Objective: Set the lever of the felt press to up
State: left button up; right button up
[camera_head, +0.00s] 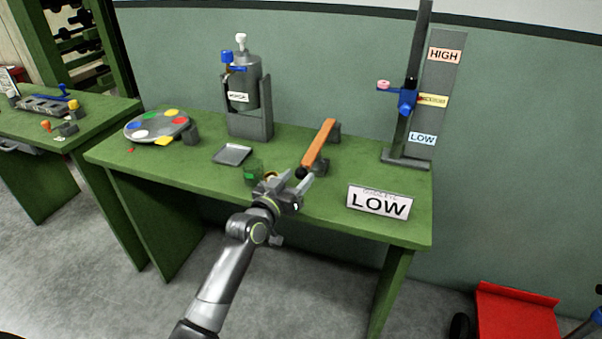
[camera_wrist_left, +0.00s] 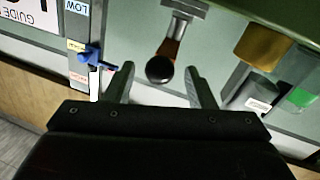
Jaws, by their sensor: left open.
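An orange bar (camera_head: 320,143) with a black knob (camera_head: 301,172) at its near end sits between grey blocks on the green table; it looks like the lever of the felt press. The bar slants toward the table's front edge; its exact tilt is hard to tell. My left gripper (camera_head: 293,181) is open and empty, just in front of the knob. In the left wrist view, the knob (camera_wrist_left: 160,69) lies ahead of and between the two open fingertips (camera_wrist_left: 160,72), with no visible contact.
A small green-labelled cup (camera_head: 253,173) stands just left of my gripper. A LOW sign (camera_head: 379,203) stands to its right. A post with a blue slider (camera_head: 407,101), a grey canister (camera_head: 247,85), a square tray (camera_head: 232,154) and a round palette (camera_head: 157,127) share the table.

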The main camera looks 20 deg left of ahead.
pick_arm(q)
jog(key=shift+x, duration=1.4)
grip_shut()
